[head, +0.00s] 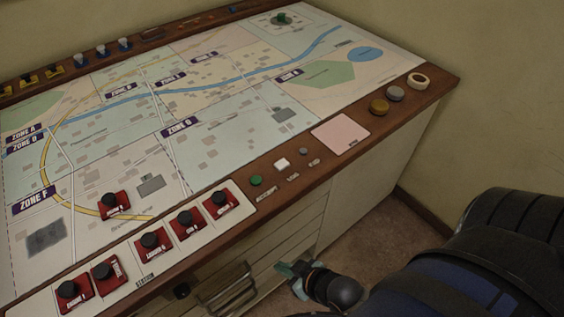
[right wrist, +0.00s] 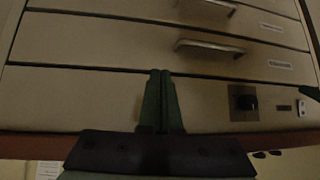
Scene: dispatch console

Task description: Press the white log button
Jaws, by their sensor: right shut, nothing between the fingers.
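The white button (head: 282,164), a small square cap, sits on the console's brown front ledge, between a green round button (head: 256,181) and a small grey round button (head: 304,151). Small labels lie in front of these buttons, too small to read. My right gripper (head: 284,269) is shut and empty, in front of the cabinet and lower in the picture than the white button, apart from it. In the right wrist view its green fingers (right wrist: 161,100) are together against a background of drawer fronts. I cannot make out the white button there.
Red blocks with black tops (head: 187,223) stand on a white strip left of the buttons. A pink pad (head: 341,134) lies to the right. Drawer handles (head: 232,294) and a black knob (right wrist: 245,103) stick out of the cabinet front.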

